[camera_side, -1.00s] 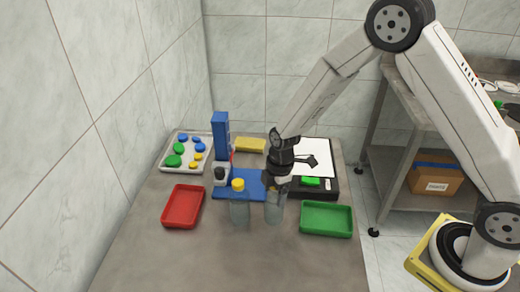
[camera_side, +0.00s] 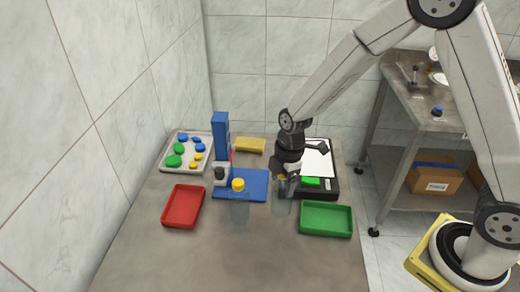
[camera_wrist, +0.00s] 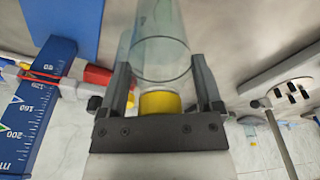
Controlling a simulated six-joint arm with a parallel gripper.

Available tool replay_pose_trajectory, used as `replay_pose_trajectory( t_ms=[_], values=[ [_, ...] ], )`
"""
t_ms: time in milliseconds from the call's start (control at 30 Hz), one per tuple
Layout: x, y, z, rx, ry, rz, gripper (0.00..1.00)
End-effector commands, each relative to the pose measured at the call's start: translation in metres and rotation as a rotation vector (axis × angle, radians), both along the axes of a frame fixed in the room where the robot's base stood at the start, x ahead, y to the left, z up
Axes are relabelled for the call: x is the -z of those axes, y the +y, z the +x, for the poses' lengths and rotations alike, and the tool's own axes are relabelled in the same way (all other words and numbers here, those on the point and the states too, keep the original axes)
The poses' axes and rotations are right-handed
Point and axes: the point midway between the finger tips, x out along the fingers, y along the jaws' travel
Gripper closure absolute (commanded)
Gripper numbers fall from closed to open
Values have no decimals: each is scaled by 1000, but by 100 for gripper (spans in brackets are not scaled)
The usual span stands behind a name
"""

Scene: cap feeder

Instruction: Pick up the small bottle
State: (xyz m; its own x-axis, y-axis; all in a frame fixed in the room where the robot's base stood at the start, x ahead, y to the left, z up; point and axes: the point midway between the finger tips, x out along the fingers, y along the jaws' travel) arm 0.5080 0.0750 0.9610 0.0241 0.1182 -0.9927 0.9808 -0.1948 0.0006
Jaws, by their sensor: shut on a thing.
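A clear bottle (camera_side: 282,207) is in my gripper (camera_side: 284,182), below the end of my arm in the side view. In the wrist view, my gripper (camera_wrist: 160,66) has one finger on each side of this clear bottle (camera_wrist: 158,40). A yellow cap (camera_wrist: 160,103) shows between the fingers, close to the palm. The gripper hides the bottle's top in the side view. A second clear bottle (camera_side: 240,212) with a yellow cap stands upright to the left, apart from the gripper.
A red tray (camera_side: 169,213) lies left and a green tray (camera_side: 326,233) lies right. A blue mat (camera_side: 258,184), a blue upright post (camera_side: 221,135) and a tray of coloured caps (camera_side: 166,166) are behind. The front of the table is clear.

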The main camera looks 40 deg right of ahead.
Motion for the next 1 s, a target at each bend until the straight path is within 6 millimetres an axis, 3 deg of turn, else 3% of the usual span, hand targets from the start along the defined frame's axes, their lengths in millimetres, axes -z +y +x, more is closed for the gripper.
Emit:
replay_pose_trajectory(
  t_ms=[267, 700, 1000],
  values=[
    [-35, -4, -28, 0, -4, 0, 100],
    [-61, -14, -90, 0, -2, 1, 100],
    [-70, -17, -111, 1, 0, 0, 100]
  ],
)
